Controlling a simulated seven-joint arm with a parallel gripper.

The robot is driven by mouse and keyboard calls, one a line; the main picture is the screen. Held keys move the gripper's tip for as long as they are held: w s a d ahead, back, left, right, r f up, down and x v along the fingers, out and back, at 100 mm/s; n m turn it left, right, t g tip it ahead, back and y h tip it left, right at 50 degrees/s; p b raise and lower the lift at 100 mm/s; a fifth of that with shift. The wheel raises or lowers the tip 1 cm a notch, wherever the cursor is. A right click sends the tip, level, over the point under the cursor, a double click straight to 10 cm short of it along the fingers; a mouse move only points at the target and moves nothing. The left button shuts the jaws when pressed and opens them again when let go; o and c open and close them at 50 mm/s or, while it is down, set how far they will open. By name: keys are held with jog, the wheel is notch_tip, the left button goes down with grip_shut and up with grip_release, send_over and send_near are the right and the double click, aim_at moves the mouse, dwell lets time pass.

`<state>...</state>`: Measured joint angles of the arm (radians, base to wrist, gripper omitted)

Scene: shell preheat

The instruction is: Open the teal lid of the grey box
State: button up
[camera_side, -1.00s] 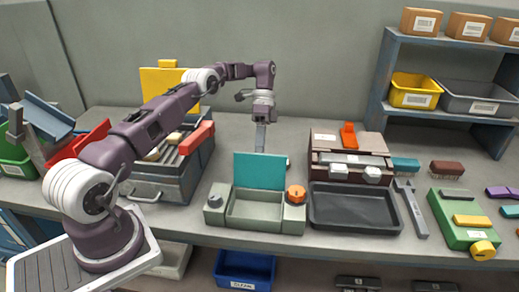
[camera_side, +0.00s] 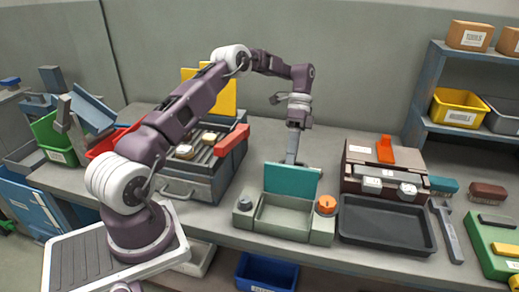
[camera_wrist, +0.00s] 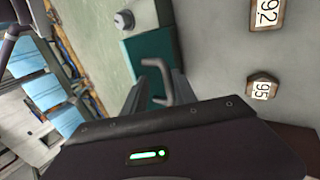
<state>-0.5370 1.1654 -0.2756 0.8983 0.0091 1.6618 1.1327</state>
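The grey box (camera_side: 282,232) stands near the front edge of the bench, with its compartment uncovered. Its teal lid (camera_side: 292,180) stands upright along the back edge. A grey knob (camera_side: 245,202) is on its left end and an orange knob (camera_side: 327,205) on its right. My gripper (camera_side: 292,158) points down just behind the lid, its tips partly hidden by it. In the wrist view, my gripper's dark fingers (camera_wrist: 158,92) are apart, with a pale grey bent handle (camera_wrist: 157,78) between them and the teal lid (camera_wrist: 152,48) beyond. I cannot tell whether they touch it.
A black tray (camera_side: 385,240) lies right of the box. A brown case (camera_side: 357,150) with an orange handle stands behind the tray. A grey grill-like unit (camera_side: 188,182) with a red bar is to the left. Shelves with bins (camera_side: 458,108) stand at the back right.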

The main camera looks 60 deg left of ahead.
jog(key=s+d+f+t+y, duration=0.3)
jog(key=s+d+t+y, duration=0.4)
jog(key=s+d, duration=0.3)
jog(key=s+r+n, duration=0.2)
jog(key=s+r, duration=0.2)
jog(key=r, duration=0.5)
jog(key=s+d+r+n+t, duration=0.1)
jog(key=s+r+n, duration=0.2)
jog(key=r, duration=0.6)
jog(key=shift+s+d+r+t, duration=0.15)
jog(key=shift+s+r+t, duration=0.15)
jog(key=shift+s, duration=0.5)
